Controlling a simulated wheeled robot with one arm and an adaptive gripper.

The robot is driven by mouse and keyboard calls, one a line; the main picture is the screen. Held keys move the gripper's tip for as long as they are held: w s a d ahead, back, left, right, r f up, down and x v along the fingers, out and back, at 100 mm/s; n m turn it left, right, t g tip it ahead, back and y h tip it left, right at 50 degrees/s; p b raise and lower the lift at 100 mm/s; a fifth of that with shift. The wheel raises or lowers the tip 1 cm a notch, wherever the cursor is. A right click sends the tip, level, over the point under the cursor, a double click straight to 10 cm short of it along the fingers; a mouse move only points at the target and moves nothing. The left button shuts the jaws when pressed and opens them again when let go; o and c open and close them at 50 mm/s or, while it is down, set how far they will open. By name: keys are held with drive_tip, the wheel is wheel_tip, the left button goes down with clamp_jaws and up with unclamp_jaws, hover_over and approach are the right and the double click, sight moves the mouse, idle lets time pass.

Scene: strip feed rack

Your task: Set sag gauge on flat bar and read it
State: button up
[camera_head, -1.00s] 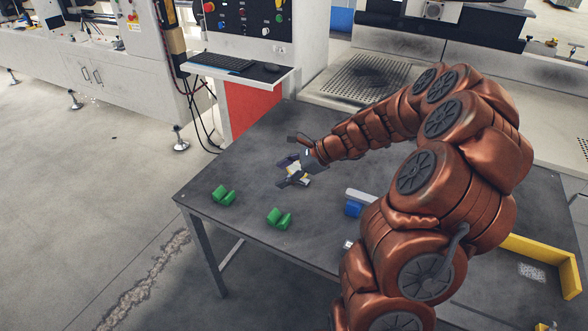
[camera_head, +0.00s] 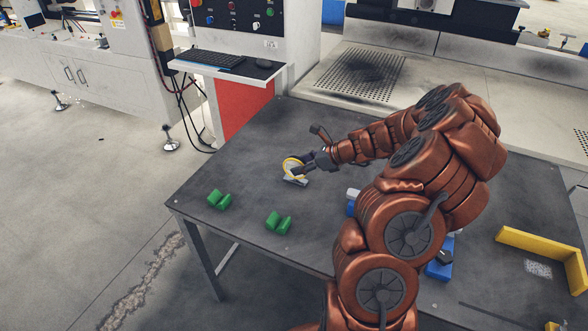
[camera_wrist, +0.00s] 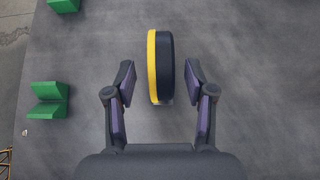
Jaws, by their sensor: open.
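The sag gauge (camera_head: 291,169) stands on the table as a round dial with a yellow rim. In the wrist view the gauge (camera_wrist: 154,66) shows edge-on, yellow on the left and dark on the right. My gripper (camera_head: 303,165) is open beside it. In the wrist view my gripper (camera_wrist: 160,84) has one finger on each side of the gauge, with a gap on both sides; height above it is hard to tell. A light grey end (camera_head: 352,194), possibly of the flat bar, shows over a blue block (camera_head: 351,209); my arm hides the rest.
Two green V-shaped blocks (camera_head: 219,199) (camera_head: 278,222) stand left and in front of the gauge. Another blue piece (camera_head: 438,271) is right of my arm. A yellow angled rail (camera_head: 541,245) lies at the right. The table (camera_head: 240,165) is clear around the gauge.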

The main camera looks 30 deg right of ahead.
drive_tip(key=shift+f+p+x, duration=0.25)
drive_tip(key=shift+p+x, duration=0.05)
drive_tip(key=shift+x, duration=2.65)
drive_tip(key=shift+s+d, duration=0.1)
drive_tip(key=shift+d, duration=0.05)
drive_tip(key=shift+c, duration=0.2)
clamp_jaws()
